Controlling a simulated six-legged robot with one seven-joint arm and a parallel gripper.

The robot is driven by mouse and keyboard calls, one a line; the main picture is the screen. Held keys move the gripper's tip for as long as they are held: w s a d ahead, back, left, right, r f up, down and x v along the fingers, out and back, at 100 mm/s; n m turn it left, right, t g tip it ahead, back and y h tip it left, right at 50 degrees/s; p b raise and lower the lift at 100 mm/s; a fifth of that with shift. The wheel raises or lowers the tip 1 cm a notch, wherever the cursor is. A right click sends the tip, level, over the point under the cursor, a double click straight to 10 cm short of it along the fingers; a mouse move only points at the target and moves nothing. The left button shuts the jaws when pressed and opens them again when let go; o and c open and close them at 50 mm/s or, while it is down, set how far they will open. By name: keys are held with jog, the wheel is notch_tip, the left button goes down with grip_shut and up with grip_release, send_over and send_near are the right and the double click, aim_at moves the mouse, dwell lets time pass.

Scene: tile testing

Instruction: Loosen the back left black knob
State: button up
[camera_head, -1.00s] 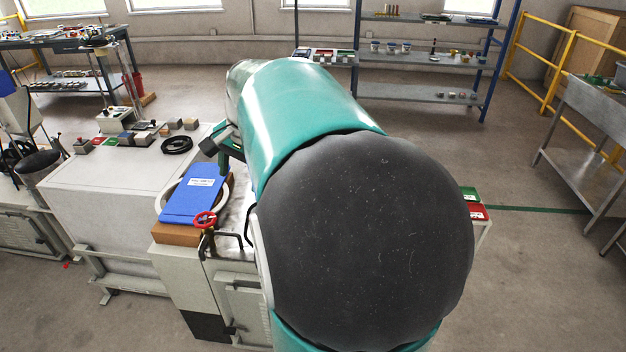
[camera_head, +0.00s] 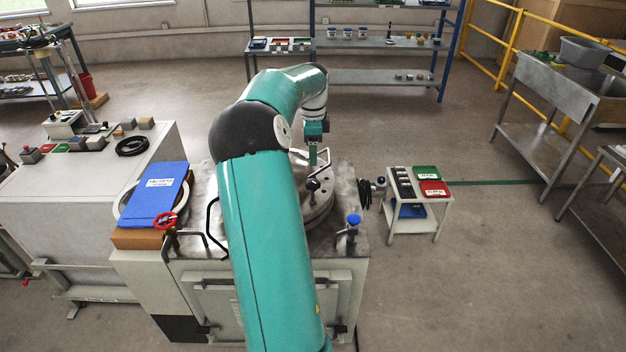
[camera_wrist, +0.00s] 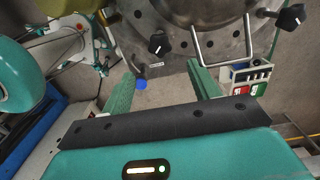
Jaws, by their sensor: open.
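A round metal lid (camera_head: 318,212) on the machine bears black knobs. One black knob (camera_head: 313,186) stands in front of my gripper in the head view. In the wrist view, one black knob (camera_wrist: 158,44) lies just beyond the fingertips and another black knob (camera_wrist: 290,17) is at the upper right, on the lid's edge (camera_wrist: 185,40). I cannot tell which is the back left one; my arm hides part of the lid in the head view. My gripper (camera_wrist: 160,68) is open and empty above the lid area, its green fingers apart; it shows in the head view (camera_head: 314,158).
A bent metal handle (camera_wrist: 222,60) rises near the right finger. A blue knob (camera_head: 354,219) stands at the machine's front right.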

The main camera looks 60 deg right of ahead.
aim_at(313, 181)
notch_tip(313, 181, down, 11)
jog(key=shift+f, duration=0.1)
dwell(0.3)
jog(key=c, duration=1)
